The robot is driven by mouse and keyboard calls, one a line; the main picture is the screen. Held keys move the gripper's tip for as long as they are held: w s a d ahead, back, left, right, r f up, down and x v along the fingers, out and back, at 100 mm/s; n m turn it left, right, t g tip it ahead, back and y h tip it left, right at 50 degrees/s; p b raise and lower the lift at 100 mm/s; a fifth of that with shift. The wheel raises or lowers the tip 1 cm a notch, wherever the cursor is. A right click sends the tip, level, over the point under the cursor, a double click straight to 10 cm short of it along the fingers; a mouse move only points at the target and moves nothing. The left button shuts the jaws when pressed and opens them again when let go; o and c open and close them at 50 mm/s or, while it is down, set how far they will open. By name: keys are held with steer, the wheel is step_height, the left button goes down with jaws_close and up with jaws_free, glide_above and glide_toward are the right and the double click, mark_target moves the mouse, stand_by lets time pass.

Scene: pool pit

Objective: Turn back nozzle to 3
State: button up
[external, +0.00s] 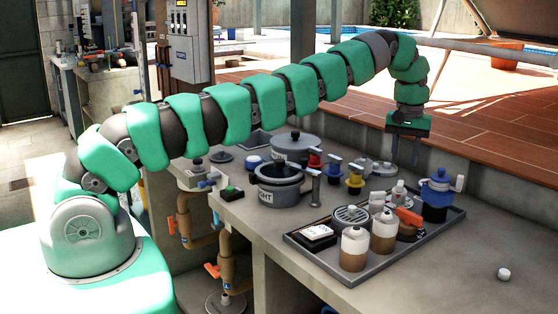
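My gripper (405,152) hangs from the green arm at the right of the counter, pointing down. Its two dark fingers are apart, with nothing visible between them. Below and a little left of it is a round grey fitting (382,169) on the counter. I cannot tell which of these is the back nozzle, and no dial number is legible.
A dark tray (440,232) holds brown-and-white jars, a blue-topped pot (438,193) and other items. Grey lidded pots (280,185) stand at the left of the counter. A small white cap (504,274) lies alone at front right, where the counter is mostly clear.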

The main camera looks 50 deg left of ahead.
steer(key=shift+r, duration=0.7)
step_height(320, 180, up, 6)
steer(key=p, duration=0.5)
steer(key=shift+f+p, duration=0.25)
steer(key=shift+p, duration=0.15)
steer(key=s+a+r+m+t+b, duration=0.1)
steer(key=s+a+r+t+b, duration=0.15)
steer(key=r, duration=0.65)
steer(key=s+a+r+m+t+b, duration=0.1)
steer(key=r+t+b, duration=0.2)
steer(key=r, duration=0.7)
steer(key=s+a+r+m+t+b, duration=0.1)
steer(key=s+r+t+b, duration=0.1)
steer(key=r, duration=0.7)
steer(key=s+a+r+m+t+b, duration=0.1)
steer(key=s+r+t+b, duration=0.1)
steer(key=s+r, duration=0.3)
steer(key=s+a+r+m+t+b, duration=0.1)
steer(key=s+a+r+t+b, duration=0.1)
steer(key=s, duration=0.9)
steer(key=s+a+r+m+t+b, duration=0.1)
steer(key=s+r+t+b, duration=0.2)
steer(key=s+r, duration=0.4)
steer(key=shift+s+a+r+t+b, duration=0.35)
steer(key=shift+s+t, duration=0.1)
steer(key=shift+s, duration=0.6)
